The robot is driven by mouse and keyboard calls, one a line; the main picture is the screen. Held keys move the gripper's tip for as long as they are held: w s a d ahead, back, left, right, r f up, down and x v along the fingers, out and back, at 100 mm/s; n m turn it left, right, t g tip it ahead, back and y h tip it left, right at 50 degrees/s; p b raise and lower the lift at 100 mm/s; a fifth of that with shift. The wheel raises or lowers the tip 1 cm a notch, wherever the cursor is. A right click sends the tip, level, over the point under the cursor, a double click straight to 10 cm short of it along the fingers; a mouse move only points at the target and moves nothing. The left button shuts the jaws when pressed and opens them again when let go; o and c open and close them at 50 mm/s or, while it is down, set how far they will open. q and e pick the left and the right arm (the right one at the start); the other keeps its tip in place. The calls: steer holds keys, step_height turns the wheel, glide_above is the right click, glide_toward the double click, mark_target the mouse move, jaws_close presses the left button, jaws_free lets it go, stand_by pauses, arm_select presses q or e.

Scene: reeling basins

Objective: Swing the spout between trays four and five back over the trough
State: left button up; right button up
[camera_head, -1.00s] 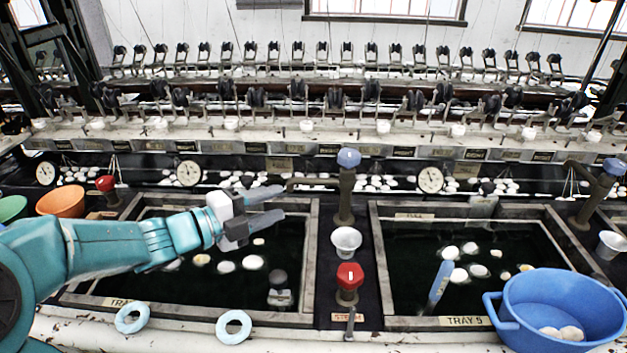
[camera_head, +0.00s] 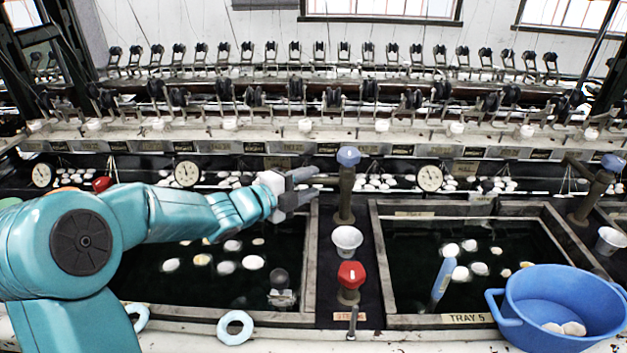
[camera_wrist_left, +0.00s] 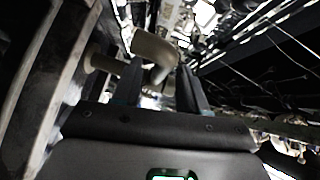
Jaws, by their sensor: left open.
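The spout's upright post (camera_head: 346,195) with a blue knob (camera_head: 348,156) stands between tray four (camera_head: 312,240) and tray five (camera_head: 377,255). The dark trough (camera_head: 140,173) with white cocoons runs behind the trays. My right gripper is not in view.
A red valve knob (camera_head: 351,274) and a small white cup (camera_head: 347,238) stand near the post. A blue basin (camera_head: 560,300) sits at tray five's front right. A light-blue ring (camera_head: 235,327) lies on the front edge. Another spout post (camera_head: 597,190) stands at right.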

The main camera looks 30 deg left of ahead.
arm_select(q)
steer(key=shift+x, duration=1.1)
steer(key=shift+c, duration=0.3)
jaws_close()
